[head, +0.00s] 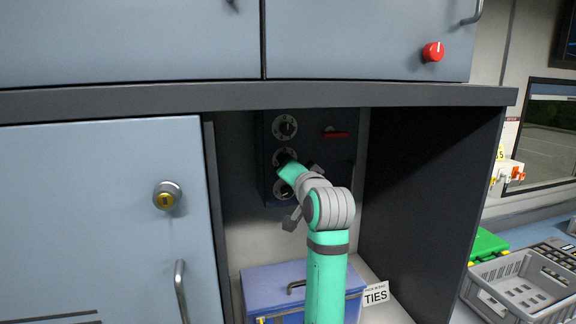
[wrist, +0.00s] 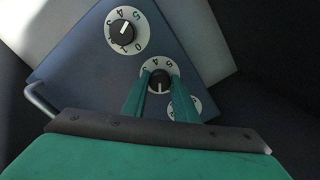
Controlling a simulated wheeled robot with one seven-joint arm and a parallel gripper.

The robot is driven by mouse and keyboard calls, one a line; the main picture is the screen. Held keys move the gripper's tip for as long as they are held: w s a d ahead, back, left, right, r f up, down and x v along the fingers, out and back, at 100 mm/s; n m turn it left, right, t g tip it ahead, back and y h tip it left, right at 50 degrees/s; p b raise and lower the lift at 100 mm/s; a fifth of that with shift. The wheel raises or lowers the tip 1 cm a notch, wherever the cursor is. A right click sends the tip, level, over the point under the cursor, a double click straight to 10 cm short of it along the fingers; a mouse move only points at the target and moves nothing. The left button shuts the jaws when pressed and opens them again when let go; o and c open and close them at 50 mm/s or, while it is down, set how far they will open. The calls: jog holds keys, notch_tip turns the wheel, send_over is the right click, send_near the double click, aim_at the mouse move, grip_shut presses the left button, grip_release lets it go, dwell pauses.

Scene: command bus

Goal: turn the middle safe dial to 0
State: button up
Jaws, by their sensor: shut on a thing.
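The dark safe (head: 309,185) stands in the open cabinet bay, with three round dials in a column on its left side. The middle safe dial (head: 281,155) is partly covered by my gripper in the head view. In the wrist view the middle dial (wrist: 160,65) has a white numbered ring and a black knob. My gripper (wrist: 159,77) has its two green fingers on either side of that knob and is shut on it. The knob's white mark points down in the wrist view, away from the visible 4 and 5. The number it points at is hidden.
Another dial (head: 285,127) is above, and a third dial (head: 283,191) is partly hidden below. Cabinet walls close in both sides.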

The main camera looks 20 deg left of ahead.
jog(key=shift+f+n, duration=0.1)
jog(key=shift+n, duration=3.1)
jog(key=shift+d, duration=0.1)
jog(key=o, duration=1.1)
jog(key=shift+c, duration=0.2)
jog(key=shift+s, duration=0.1)
jog(key=v, duration=1)
jog(key=shift+s+d, duration=0.25)
